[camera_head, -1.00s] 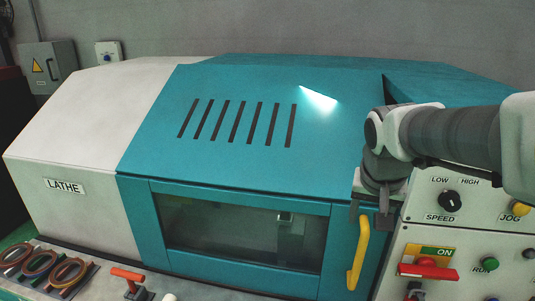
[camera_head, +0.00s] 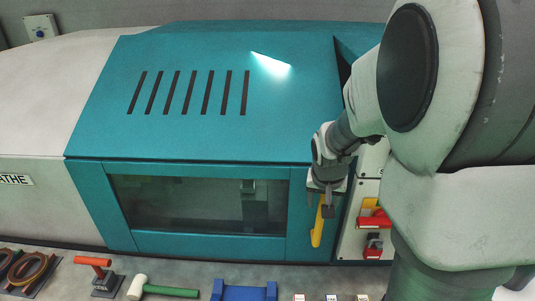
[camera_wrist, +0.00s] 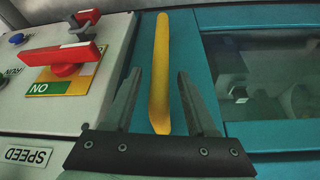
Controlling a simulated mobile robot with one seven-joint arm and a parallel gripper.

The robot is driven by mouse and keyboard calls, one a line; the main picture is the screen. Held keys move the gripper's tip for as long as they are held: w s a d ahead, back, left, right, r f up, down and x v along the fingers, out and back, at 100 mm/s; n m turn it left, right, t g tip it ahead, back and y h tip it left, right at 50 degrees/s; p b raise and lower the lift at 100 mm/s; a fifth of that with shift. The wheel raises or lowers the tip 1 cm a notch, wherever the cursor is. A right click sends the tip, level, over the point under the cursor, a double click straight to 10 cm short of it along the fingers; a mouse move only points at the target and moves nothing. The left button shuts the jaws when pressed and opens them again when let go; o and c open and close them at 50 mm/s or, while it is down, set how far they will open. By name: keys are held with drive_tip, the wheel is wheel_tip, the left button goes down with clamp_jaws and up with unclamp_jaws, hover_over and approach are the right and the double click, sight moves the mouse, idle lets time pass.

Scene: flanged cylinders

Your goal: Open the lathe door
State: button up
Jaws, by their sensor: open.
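The lathe door (camera_head: 140,241) is teal with a dark window (camera_head: 200,208) and appears closed. Its yellow vertical handle (camera_head: 317,230) is at the door's right side. My gripper (camera_head: 323,212) is at the handle's upper part in the head view, hiding that part. In the wrist view, my gripper (camera_wrist: 157,85) has its two fingers apart, with the yellow handle (camera_wrist: 160,70) showing between them. The fingers do not visibly touch the handle.
A control panel with a red switch (camera_head: 374,221) is right of the handle; the red switch also shows in the wrist view (camera_wrist: 62,56). A hammer (camera_head: 165,290), a blue block (camera_head: 244,291) and rings (camera_head: 30,268) lie on the front ledge. My arm hides the right side.

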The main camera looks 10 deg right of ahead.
drive_tip(key=shift+x, duration=1.65)
drive_tip(key=shift+c, duration=0.2)
clamp_jaws()
